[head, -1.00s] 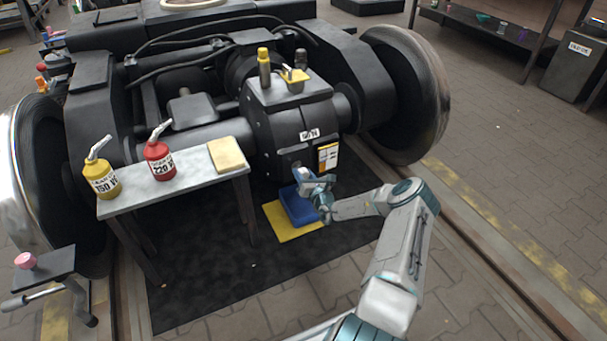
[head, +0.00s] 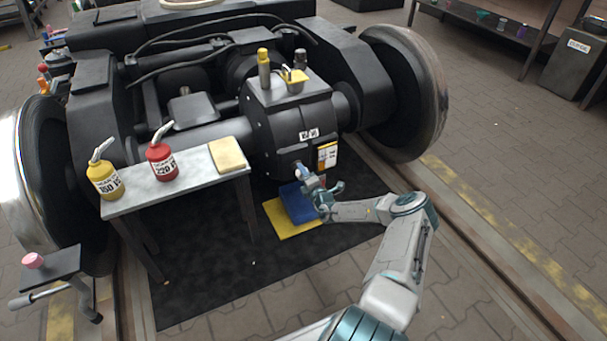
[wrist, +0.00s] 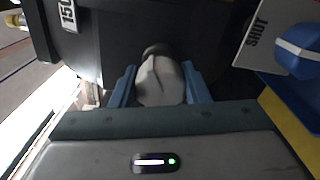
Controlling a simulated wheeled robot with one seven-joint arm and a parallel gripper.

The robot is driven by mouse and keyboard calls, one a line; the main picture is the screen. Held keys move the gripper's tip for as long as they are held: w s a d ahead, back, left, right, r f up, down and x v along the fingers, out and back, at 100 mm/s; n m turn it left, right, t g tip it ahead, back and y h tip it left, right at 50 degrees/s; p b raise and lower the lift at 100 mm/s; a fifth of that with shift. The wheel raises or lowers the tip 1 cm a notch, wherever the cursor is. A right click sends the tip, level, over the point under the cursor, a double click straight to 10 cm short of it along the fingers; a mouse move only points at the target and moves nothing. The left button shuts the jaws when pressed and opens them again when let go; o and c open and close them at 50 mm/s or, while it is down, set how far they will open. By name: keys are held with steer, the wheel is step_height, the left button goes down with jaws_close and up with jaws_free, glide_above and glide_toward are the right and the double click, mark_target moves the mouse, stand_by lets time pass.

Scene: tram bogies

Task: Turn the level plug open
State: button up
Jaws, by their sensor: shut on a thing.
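The level plug (wrist: 160,82) shows in the wrist view as a pale grey, tapered piece on the lower face of the dark gearbox (wrist: 110,40). My gripper (wrist: 159,88) has one blue finger on each side of it and is shut on it. In the head view, my gripper (head: 304,174) is at the lower front of the gearbox (head: 292,125), and the plug is hidden there by its fingers. How far the plug is turned cannot be told.
A white-and-orange card (head: 327,156) hangs right of the plug; it reads SHUT in the wrist view (wrist: 258,35). A blue tray (head: 298,205) lies below on a yellow mat (head: 283,226). A bench (head: 185,188) with yellow (head: 105,181) and red (head: 162,164) oil cans stands left.

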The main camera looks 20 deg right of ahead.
steer(key=m, duration=0.4)
steer(key=shift+f+m, duration=0.2)
steer(key=shift+m, duration=0.1)
steer(key=m+b, duration=0.1)
steer(key=m, duration=0.3)
steer(key=shift+a+f+m, duration=0.1)
steer(key=shift+m, duration=0.2)
steer(key=m+b, duration=0.1)
steer(key=m, duration=0.3)
steer(key=shift+m, duration=0.3)
steer(key=m+b, duration=0.1)
steer(key=m, duration=0.3)
steer(key=shift+a+m+b, duration=0.1)
steer(key=shift+m+b, duration=0.25)
steer(key=shift+m, duration=0.05)
steer(key=o, duration=1)
